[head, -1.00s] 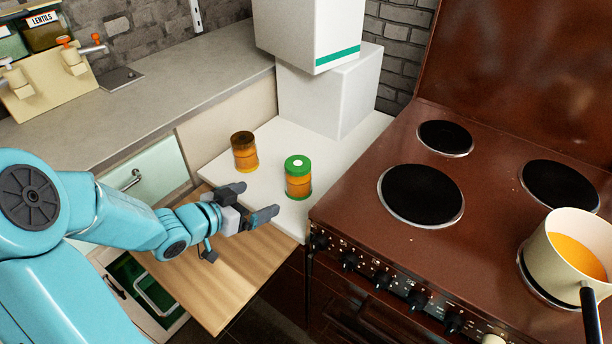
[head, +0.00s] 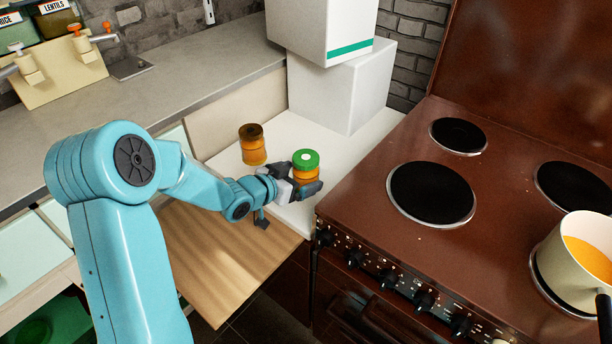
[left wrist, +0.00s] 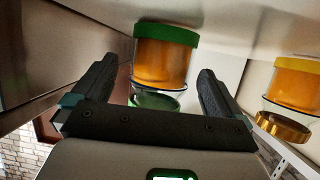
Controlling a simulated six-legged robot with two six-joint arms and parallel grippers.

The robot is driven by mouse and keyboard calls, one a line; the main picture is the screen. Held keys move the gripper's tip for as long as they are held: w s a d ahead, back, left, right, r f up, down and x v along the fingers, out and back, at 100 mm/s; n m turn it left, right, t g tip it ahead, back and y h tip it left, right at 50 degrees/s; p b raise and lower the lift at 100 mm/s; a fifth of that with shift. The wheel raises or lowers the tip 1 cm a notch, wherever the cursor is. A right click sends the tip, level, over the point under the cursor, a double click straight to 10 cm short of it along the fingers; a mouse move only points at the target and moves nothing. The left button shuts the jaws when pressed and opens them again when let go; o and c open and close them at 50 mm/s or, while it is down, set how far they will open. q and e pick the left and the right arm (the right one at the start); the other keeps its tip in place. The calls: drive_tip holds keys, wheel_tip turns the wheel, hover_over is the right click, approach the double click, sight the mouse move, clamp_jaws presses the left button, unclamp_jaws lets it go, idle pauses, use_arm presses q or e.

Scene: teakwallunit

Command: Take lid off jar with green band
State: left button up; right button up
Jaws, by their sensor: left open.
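The jar with the green band (head: 306,173) stands upright on the white counter, with orange contents and a green lid (head: 306,159) with a pale centre spot. In the left wrist view, which is upside down, the jar (left wrist: 162,62) shows its green base band at the top and its green lid (left wrist: 157,101) below. My left gripper (head: 293,181) is open, its fingers on either side of the jar at about lid and upper-body height. Whether a finger touches the jar cannot be told. My right gripper is in neither view.
A second jar (head: 252,146) with a brown lid and yellow band stands to the left on the white counter (head: 283,128). White boxes (head: 340,92) stand behind. The brown stove (head: 380,240) with a pot (head: 575,262) is right. A wooden board (head: 220,262) lies below my arm.

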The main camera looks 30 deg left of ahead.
use_arm(q)
drive_tip(key=x, duration=0.3)
drive_tip(key=shift+w+f, duration=0.1)
drive_tip(key=shift+w, duration=0.15)
drive_tip(key=shift+s, duration=0.1)
drive_tip(key=c, duration=1.3)
